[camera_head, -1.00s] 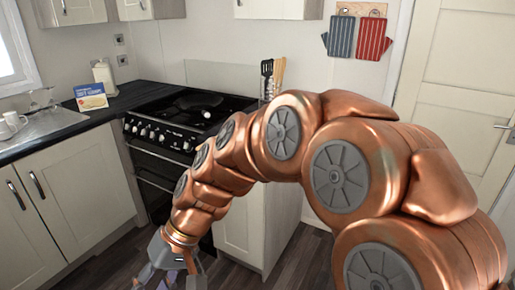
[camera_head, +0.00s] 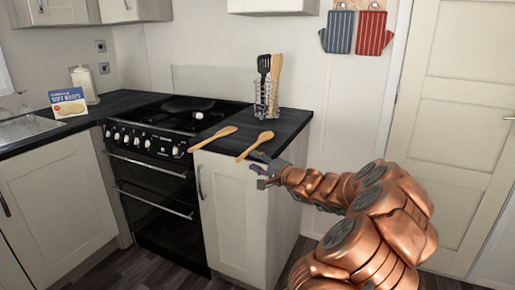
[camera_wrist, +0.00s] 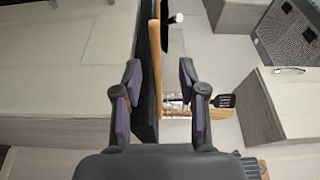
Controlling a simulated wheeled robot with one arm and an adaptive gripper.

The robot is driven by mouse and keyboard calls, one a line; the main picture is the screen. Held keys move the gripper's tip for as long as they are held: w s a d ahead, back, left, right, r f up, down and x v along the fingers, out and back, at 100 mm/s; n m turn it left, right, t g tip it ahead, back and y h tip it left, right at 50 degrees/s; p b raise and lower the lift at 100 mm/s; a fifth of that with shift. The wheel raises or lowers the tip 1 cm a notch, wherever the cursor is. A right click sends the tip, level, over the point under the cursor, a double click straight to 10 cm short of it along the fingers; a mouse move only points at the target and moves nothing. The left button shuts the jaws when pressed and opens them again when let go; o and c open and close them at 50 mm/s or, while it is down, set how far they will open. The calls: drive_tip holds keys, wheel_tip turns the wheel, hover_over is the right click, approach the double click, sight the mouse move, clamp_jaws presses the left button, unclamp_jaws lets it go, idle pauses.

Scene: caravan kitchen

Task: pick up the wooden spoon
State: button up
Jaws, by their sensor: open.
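Two wooden spoons lie on the dark counter right of the stove in the head view. The left spoon (camera_head: 213,138) and the right spoon (camera_head: 256,145) both point their handles at the front edge. My gripper (camera_head: 260,171) is open and empty, just in front of and slightly below the right spoon's handle end. In the wrist view my gripper (camera_wrist: 159,72) has its fingers apart. A wooden spoon (camera_wrist: 156,65) shows edge-on between them in the picture, beyond the fingertips; I cannot tell which spoon, or the exact gap.
A wire utensil holder (camera_head: 266,97) with a black spatula (camera_head: 264,66) and wooden utensils stands behind the spoons. The stove (camera_head: 160,130) is at left with a pan on it. The cabinet front (camera_head: 233,215) lies below the counter edge. Floor room is open at right.

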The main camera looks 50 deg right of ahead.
sight(246, 153)
drive_tip(key=shift+w+d+f+h, duration=0.15)
drive_tip(key=shift+w+d+h, duration=0.15)
drive_tip(key=shift+w+d, duration=0.65)
drive_tip(key=shift+w+p, duration=0.45)
drive_tip(key=shift+w, duration=2)
clamp_jaws()
